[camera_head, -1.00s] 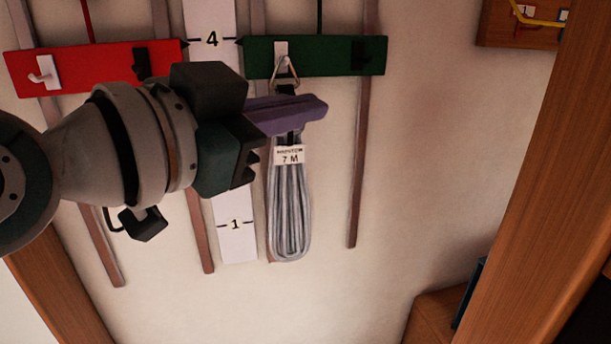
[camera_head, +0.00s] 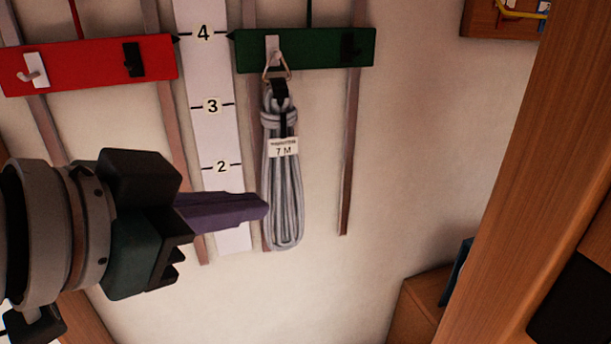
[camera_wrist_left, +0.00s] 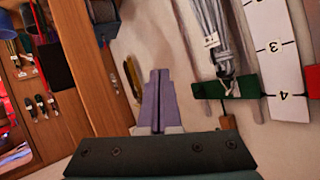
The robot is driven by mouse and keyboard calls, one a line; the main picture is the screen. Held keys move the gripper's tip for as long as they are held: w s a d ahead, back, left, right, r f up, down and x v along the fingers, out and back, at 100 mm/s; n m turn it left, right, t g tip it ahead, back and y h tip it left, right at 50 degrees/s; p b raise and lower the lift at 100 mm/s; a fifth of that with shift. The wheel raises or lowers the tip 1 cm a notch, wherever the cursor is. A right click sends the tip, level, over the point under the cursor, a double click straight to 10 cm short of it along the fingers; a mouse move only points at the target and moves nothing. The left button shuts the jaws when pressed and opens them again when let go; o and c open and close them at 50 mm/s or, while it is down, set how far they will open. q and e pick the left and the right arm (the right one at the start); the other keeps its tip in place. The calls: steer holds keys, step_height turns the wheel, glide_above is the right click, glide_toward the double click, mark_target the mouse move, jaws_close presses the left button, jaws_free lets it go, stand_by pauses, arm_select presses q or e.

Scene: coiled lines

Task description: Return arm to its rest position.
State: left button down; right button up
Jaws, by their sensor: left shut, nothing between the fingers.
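My left gripper (camera_head: 262,207) is shut and empty, its purple fingers together, in front of the wall at the lower left of the head view. The fingers also show in the left wrist view (camera_wrist_left: 158,98). In the head view the fingertips lie just left of the lower part of a grey coiled line (camera_head: 284,195) with a "7 M" tag. That line hangs by a triangular ring from the hook on the green board (camera_head: 310,52). The coil also shows in the left wrist view (camera_wrist_left: 212,35), to the right of the fingers and apart from them. My right gripper is not in view.
A red board (camera_head: 90,66) with a white hook and a black clip is at upper left. A numbered white strip (camera_head: 208,130) runs down the wall. A wooden post (camera_head: 530,150) stands at right, with a wooden box (camera_head: 420,300) beside it. Wooden shelving (camera_wrist_left: 75,75) shows in the wrist view.

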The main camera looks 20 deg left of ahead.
arm_select(q)
steer(key=s+a+f+n+g+y+p, duration=0.1)
steer(key=s+f+g, duration=0.3)
steer(key=s, duration=0.4)
steer(key=s+a+f+n+g+y+p, duration=0.2)
steer(key=s+a+f+n+g, duration=0.1)
steer(key=s, duration=0.6)
steer(key=shift+s+a+f+n+g+y, duration=0.2)
steer(key=shift+a+f+n+g+y, duration=0.15)
steer(key=shift+f+g, duration=0.35)
steer(key=shift+r, duration=0.15)
